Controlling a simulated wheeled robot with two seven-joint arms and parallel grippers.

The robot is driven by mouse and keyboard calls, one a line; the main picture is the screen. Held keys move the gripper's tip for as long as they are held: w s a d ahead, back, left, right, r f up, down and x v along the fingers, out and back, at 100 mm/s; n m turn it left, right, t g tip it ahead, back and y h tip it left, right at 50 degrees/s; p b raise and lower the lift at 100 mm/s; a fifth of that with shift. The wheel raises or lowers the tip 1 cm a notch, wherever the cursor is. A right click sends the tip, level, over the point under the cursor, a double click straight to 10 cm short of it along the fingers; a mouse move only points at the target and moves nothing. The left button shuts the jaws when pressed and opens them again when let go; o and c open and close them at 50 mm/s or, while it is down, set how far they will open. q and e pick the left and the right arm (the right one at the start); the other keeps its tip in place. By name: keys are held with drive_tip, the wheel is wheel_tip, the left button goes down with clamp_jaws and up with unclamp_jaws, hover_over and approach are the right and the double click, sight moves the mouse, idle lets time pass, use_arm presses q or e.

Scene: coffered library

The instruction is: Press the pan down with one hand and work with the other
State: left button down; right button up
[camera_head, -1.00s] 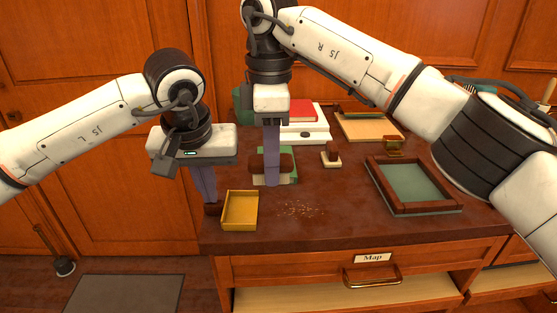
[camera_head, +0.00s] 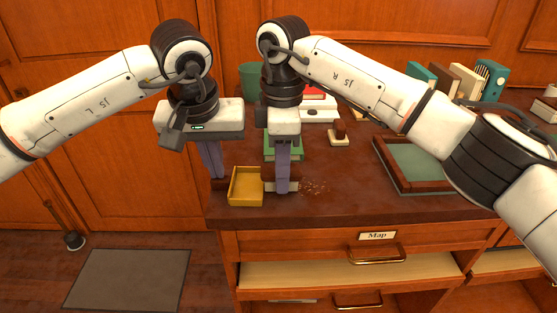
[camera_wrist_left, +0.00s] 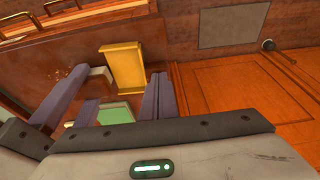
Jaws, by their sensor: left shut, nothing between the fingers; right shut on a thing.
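The yellow pan (camera_head: 246,187) lies flat near the front left corner of the desk; it also shows in the left wrist view (camera_wrist_left: 123,68). My left gripper (camera_head: 218,183) is shut and empty, pointing down just beside the pan's left side. I cannot tell whether it touches the pan. My right gripper (camera_head: 283,191) is shut on a brush (camera_head: 292,186) with pale bristles, low over the desk at the pan's right side. The fingers hide part of the brush. Tan crumbs (camera_head: 315,187) lie scattered on the desk right of the brush.
A green-topped framed tray (camera_head: 415,163) stands at the right. A stamp-like block (camera_head: 339,136), a green item (camera_head: 270,148) and a white item with a red book stand behind. Bare desk lies between the crumbs and the tray.

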use_arm(q)
drive_tip(key=shift+s+f, duration=0.1)
drive_tip(key=shift+f, duration=0.25)
use_arm(e)
drive_tip(key=shift+d+f, duration=0.3)
drive_tip(key=shift+d, duration=4.8)
drive_tip(key=shift+a, duration=5.4)
wheel_tip(320, 180, up, 3)
drive_tip(key=shift+a+f, duration=0.1)
drive_tip(key=shift+a, duration=0.05)
drive_tip(key=shift+r, duration=2.7)
use_arm(q)
drive_tip(key=shift+r, duration=0.1)
